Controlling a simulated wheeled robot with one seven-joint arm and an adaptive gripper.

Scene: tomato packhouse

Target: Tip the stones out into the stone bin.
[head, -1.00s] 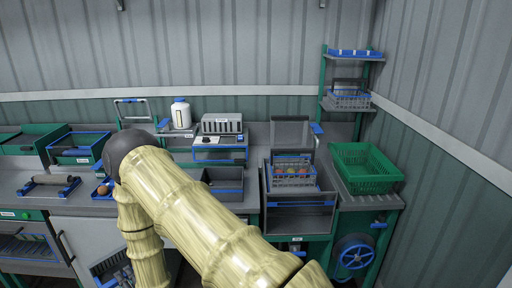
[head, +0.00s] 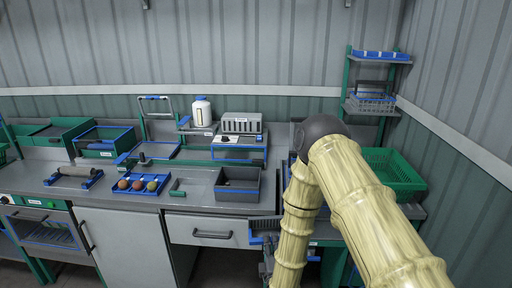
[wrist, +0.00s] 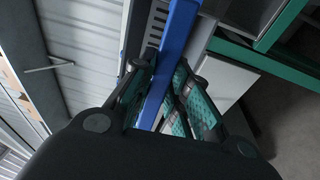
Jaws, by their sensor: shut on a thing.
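My gripper (wrist: 168,100) is shut on a blue bar (wrist: 182,30), which runs between its teal-padded fingers in the wrist view. The bar edges a grey slotted part (wrist: 158,22), seemingly a container. In the head view a dark slotted piece with a blue edge (head: 263,237) hangs low in front of the bench, left of my forearm; the fingers are not clear there. I cannot make out stones in it. An open dark grey bin (head: 238,196) with a blue band stands on the bench, with something small inside. I cannot tell whether it is the stone bin.
A green basket (head: 400,178) is at right, partly behind my arm. Bench front centre is fairly clear.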

